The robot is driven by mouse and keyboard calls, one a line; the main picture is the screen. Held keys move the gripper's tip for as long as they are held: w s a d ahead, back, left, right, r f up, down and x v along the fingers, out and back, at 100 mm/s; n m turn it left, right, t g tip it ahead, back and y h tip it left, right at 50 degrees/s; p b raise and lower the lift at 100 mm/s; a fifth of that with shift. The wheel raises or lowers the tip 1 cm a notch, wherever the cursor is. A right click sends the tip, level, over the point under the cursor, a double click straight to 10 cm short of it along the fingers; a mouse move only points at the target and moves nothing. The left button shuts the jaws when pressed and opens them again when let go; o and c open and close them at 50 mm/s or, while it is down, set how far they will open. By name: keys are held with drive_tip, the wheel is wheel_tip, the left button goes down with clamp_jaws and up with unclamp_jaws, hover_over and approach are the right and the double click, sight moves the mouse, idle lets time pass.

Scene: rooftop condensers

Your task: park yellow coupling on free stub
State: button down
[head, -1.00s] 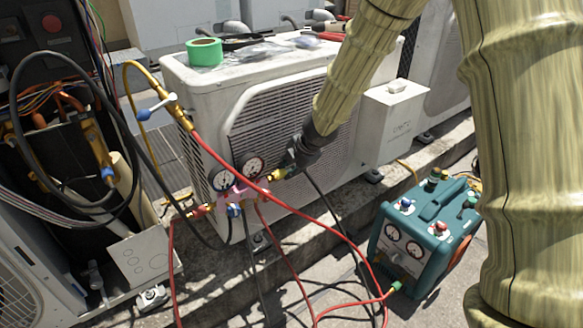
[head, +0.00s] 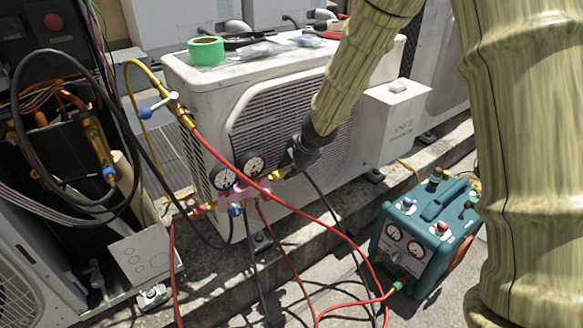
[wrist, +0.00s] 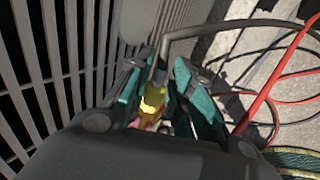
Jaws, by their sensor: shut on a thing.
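My gripper (head: 289,168) is at the right end of the gauge manifold (head: 240,190), in front of the white condenser's grille. In the wrist view its teal fingers (wrist: 152,92) are closed around the yellow coupling (wrist: 153,103), which has a dark hose on it. In the head view only a little of the yellow coupling (head: 277,175) shows beside the jaws. The pink manifold body also shows just beyond the coupling in the wrist view (wrist: 150,124). I cannot tell whether the coupling touches the manifold or which stub is free.
The white condenser (head: 200,85) stands behind, with green tape (head: 206,50) on top. Red hoses (head: 330,235) loop from the manifold to the teal recovery machine (head: 425,235) at the right. Black hoses hang at the left. An opened unit (head: 60,150) stands at far left.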

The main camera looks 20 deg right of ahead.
drive_tip(key=shift+a, duration=0.15)
drive_tip(key=c, duration=1.2)
unclamp_jaws()
drive_tip(key=shift+o, duration=0.2)
drive_tip(key=w+d+p, duration=0.2)
drive_tip(key=d+p, duration=0.4)
drive_tip(key=d, duration=0.1)
drive_tip(key=shift+w, duration=0.25)
